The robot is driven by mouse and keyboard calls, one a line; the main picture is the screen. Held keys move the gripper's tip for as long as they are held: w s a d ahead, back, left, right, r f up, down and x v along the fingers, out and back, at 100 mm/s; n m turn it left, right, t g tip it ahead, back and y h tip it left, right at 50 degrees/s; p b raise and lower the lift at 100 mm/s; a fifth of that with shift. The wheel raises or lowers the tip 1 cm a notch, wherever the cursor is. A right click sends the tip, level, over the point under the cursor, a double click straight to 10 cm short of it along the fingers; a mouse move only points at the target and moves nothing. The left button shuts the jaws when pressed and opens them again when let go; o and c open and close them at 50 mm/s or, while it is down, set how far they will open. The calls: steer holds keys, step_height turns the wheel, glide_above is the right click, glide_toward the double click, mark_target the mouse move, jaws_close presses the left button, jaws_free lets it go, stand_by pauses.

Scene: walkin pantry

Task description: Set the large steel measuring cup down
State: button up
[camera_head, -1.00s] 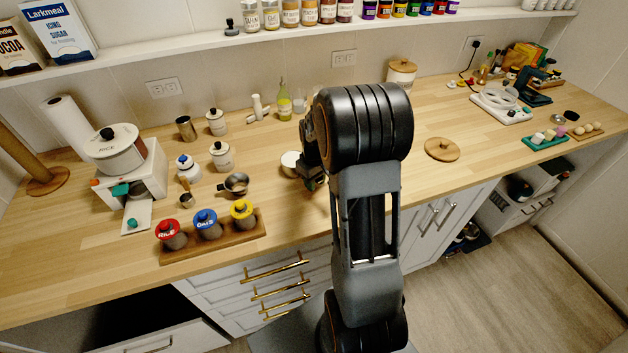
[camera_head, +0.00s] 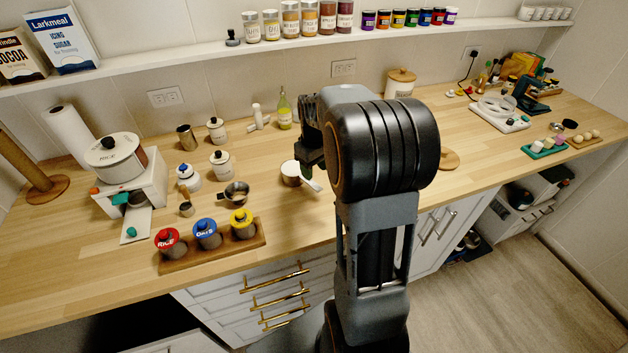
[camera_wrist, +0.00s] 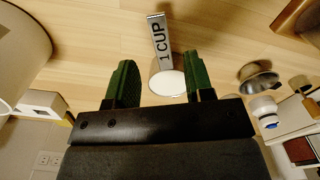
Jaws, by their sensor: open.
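The large measuring cup (camera_head: 290,172) stands upright on the wooden counter, with something white filling its mouth. Its pale handle points to the lower right. In the wrist view the cup (camera_wrist: 168,84) shows beyond my fingertips, with "1 CUP" on its handle. My gripper (camera_head: 309,165) is open and empty, just above and beside the cup's handle. In the wrist view the two green fingers of my gripper (camera_wrist: 163,72) are spread wide, with the cup seen between them and apart from both.
A smaller steel cup (camera_head: 236,192) stands to the left, behind a wooden rack (camera_head: 190,255) of lidded jars. White canisters (camera_head: 221,163) and a green bottle (camera_head: 284,112) stand farther back. The counter around the large cup is clear. A wooden lid (camera_head: 450,159) lies behind my arm.

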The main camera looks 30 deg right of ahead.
steer(key=s+a+r+m+t, duration=0.2)
steer(key=s+a+r+t, duration=0.2)
steer(key=s+a, duration=1)
steer(key=shift+r, duration=0.7)
